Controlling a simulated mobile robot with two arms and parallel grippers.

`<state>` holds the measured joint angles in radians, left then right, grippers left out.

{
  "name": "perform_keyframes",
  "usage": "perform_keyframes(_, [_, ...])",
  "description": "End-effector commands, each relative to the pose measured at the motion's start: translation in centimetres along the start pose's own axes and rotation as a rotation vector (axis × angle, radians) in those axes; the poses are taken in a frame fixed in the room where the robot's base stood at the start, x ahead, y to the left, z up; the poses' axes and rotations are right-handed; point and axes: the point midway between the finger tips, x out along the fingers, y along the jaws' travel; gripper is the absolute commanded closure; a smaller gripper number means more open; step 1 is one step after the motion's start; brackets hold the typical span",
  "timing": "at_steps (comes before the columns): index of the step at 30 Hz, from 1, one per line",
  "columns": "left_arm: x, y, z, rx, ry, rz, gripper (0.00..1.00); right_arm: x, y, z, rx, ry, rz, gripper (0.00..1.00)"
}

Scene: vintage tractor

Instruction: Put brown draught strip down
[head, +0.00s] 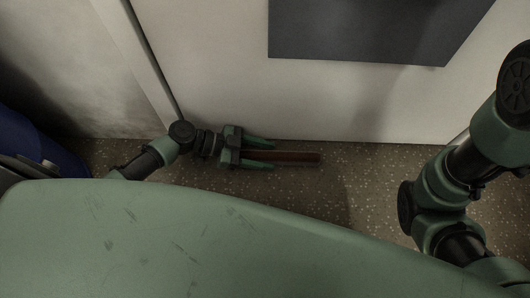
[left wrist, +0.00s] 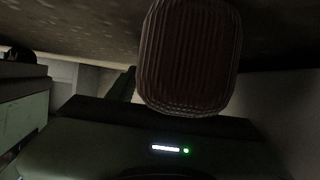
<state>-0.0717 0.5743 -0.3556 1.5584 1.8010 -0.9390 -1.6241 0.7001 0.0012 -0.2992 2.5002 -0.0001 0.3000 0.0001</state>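The brown draught strip (head: 300,157) is a long, narrow, dark brown piece in the head view, pointing right, close to the foot of the pale wall. My left gripper (head: 274,157) has its two green fingers on either side of the strip's left part and looks shut on it. In the left wrist view a brown ribbed shape with rounded corners, seemingly the strip (left wrist: 190,55), fills the upper middle, very near the camera. I cannot tell whether the strip touches the floor. My right gripper is not in view; only my right arm shows.
The speckled brown floor (head: 375,180) is bare to the right of the strip. The pale wall (head: 220,70) with a dark grey panel (head: 350,30) stands right behind it. A blue rounded object (head: 35,140) is at the far left.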

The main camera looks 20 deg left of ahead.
Motion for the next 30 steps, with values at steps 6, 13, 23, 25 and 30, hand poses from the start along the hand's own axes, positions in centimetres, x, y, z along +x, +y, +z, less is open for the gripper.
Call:
perform_keyframes(6, [0.0,0.0,0.0,0.001,0.0,0.0,0.47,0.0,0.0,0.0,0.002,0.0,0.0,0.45])
perform_keyframes(13, [-1.1,0.0,-0.6,-0.002,-0.001,-0.001,0.47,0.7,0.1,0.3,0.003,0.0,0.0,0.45])
perform_keyframes(23, [-8.0,0.0,-0.8,-0.003,-0.002,-0.001,0.47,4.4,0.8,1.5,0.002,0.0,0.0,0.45])
perform_keyframes(25, [-9.3,0.0,-0.7,-0.003,-0.002,-0.001,0.47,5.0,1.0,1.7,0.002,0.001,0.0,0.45])
perform_keyframes(30, [-11.4,0.0,-0.5,-0.001,-0.001,-0.001,0.47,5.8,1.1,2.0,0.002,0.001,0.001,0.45])
